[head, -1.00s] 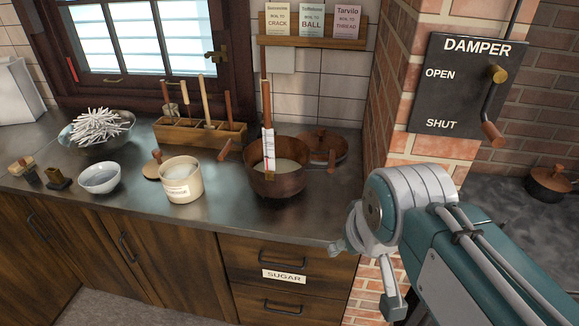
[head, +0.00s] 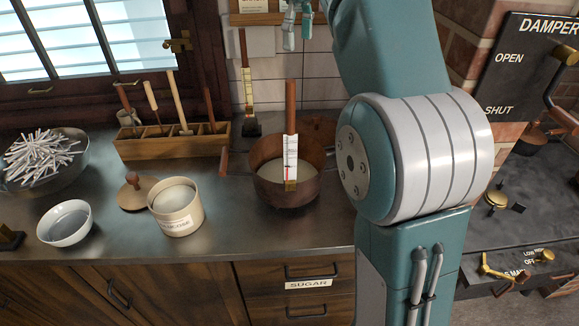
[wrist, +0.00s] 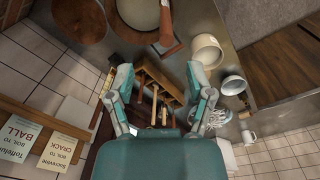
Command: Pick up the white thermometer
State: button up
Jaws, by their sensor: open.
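The white thermometer (head: 290,155) has a long reddish-brown handle, a white marked scale and a brass piece at its lower end. It stands nearly upright at the front of the copper pot (head: 287,192); I cannot tell whether it is clipped to the rim. The pot holds pale contents and also shows at the top of the wrist view (wrist: 138,12). My gripper (head: 289,28) is high above the pot in the head view, near the wall shelf. Its fingers are apart and empty in the wrist view (wrist: 160,82).
A wooden rack (head: 170,143) of tools stands behind and left of the pot. A cream tub (head: 176,208), a white bowl (head: 65,223) and a bowl of white sticks (head: 42,160) are further left.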

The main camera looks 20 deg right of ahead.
jog(key=f, duration=0.2)
jog(key=a+f, duration=0.1)
jog(key=f, duration=0.1)
jog(key=shift+w+f, duration=0.1)
jog(key=shift+w, duration=0.15)
jog(key=shift+d+f, duration=0.25)
jog(key=shift+f, duration=0.55)
jog(key=f, duration=0.4)
jog(key=shift+a+f, duration=0.4)
jog(key=shift+d, duration=0.1)
jog(key=shift+c, duration=0.7)
grip_shut()
